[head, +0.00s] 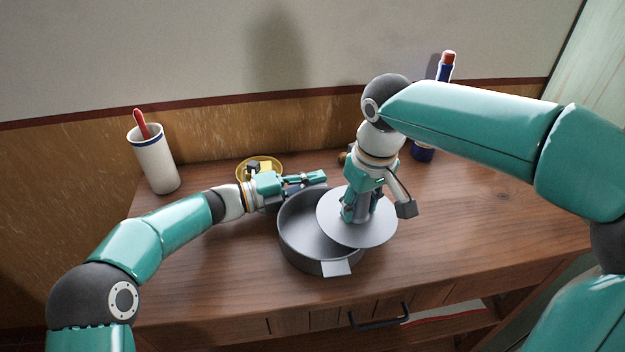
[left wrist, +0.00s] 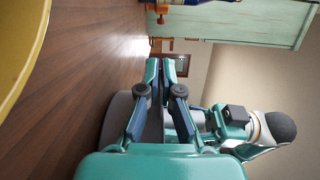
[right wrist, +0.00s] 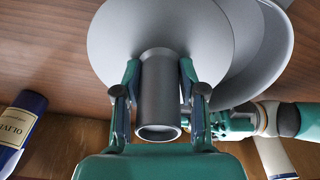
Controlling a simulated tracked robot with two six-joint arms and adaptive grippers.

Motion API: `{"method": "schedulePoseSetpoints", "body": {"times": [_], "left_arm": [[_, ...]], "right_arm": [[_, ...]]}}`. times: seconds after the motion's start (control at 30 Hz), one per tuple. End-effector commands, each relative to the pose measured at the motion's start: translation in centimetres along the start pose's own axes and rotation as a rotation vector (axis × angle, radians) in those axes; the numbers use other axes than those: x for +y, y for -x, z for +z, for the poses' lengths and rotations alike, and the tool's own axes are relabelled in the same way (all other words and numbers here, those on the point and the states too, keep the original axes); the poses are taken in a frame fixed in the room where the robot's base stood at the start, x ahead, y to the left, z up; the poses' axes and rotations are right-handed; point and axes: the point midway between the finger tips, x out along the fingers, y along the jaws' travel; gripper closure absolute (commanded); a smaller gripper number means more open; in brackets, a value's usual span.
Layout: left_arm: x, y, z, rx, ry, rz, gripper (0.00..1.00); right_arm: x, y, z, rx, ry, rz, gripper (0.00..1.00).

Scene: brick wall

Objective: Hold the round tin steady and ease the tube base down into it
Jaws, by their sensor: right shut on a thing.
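The round tin (head: 303,255) is a wide grey pan, open at the top, on the wooden table; it also shows in the right wrist view (right wrist: 270,45). The tube base is a pale grey disc (head: 377,233) with a dark grey tube (right wrist: 158,90) standing on it. My right gripper (head: 358,208) is shut on the tube. The disc overlaps the right part of the tin's opening, off-centre; I cannot tell whether it touches the rim.
A yellow dish (head: 244,171) with small blocks stands behind my left gripper. A white cup (head: 155,168) with a red-handled item is at the back left. A blue bottle (head: 445,70) with a red cap stands behind my right arm. The table's right side is clear.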

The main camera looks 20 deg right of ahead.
Motion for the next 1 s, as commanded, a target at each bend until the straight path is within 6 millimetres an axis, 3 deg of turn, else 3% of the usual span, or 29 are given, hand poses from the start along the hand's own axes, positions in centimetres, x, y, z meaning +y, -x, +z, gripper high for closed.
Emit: {"method": "schedulePoseSetpoints", "body": {"times": [0.03,1.0], "left_arm": [[-0.5,-0.3,-0.1,-0.001,-0.001,-0.010,1.00],[-0.1,-1.8,-0.1,-0.003,0.002,-0.007,1.00]], "right_arm": [[-0.4,-0.8,0.4,-0.024,0.005,-0.007,1.00],[-0.4,-1.6,0.4,-0.020,0.003,-0.008,1.00]]}}
